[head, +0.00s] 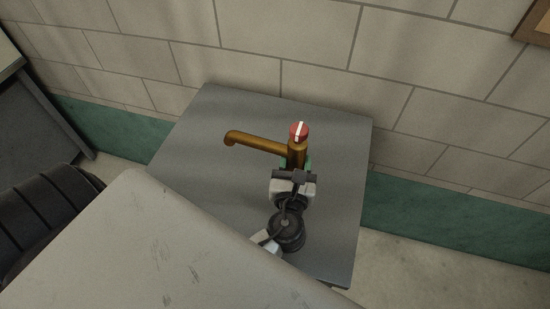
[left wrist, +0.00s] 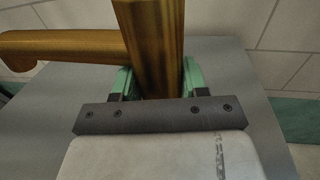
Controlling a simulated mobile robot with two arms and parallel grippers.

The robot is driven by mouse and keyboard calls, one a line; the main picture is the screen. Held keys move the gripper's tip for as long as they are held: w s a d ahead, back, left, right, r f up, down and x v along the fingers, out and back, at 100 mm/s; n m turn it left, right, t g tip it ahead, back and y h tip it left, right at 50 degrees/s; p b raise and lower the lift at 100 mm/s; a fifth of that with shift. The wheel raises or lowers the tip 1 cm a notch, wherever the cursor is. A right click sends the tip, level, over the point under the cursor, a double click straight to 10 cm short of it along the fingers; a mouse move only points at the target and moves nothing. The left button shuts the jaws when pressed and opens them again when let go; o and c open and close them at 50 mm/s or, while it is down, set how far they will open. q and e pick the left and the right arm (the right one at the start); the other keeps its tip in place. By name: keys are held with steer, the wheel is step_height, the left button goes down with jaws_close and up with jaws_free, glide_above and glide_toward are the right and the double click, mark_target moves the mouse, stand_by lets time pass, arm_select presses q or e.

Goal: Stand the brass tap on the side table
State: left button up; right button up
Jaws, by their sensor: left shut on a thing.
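The brass tap (head: 296,154) has an upright body, a red cap with a white stripe on top, and a long spout pointing left. It is over the grey side table (head: 200,150), and my gripper hides its base, so I cannot tell if it touches the tabletop. My left gripper (head: 295,168) is shut on the tap's body from the near side. In the left wrist view the tap (left wrist: 156,40) stands between the green finger pads of the gripper (left wrist: 156,80), with the spout to the left. My right gripper is not in view.
The side table is otherwise bare, with free room left of the tap and under its spout. A tiled wall (head: 290,50) with a green lower band stands behind it. A large pale scuffed surface (head: 150,250) covers the near left.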

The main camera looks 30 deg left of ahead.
arm_select(q)
steer(key=a+f, duration=0.1)
steer(key=a+f+b, duration=0.1)
steer(key=a, duration=0.1)
steer(key=shift+s+f, duration=0.1)
steer(key=shift+s, duration=0.3)
steer(key=shift+s+a+f+b, duration=0.1)
steer(key=shift+a+f+b, duration=0.15)
steer(key=shift+a, duration=0.35)
step_height(320, 180, down, 4)
steer(key=b, duration=0.4)
steer(key=shift+b, duration=0.3)
steer(key=shift+r, duration=0.1)
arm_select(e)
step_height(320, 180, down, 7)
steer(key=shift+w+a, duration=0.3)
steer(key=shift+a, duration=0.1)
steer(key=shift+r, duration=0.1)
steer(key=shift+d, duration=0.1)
arm_select(q)
steer(key=o, duration=1.2)
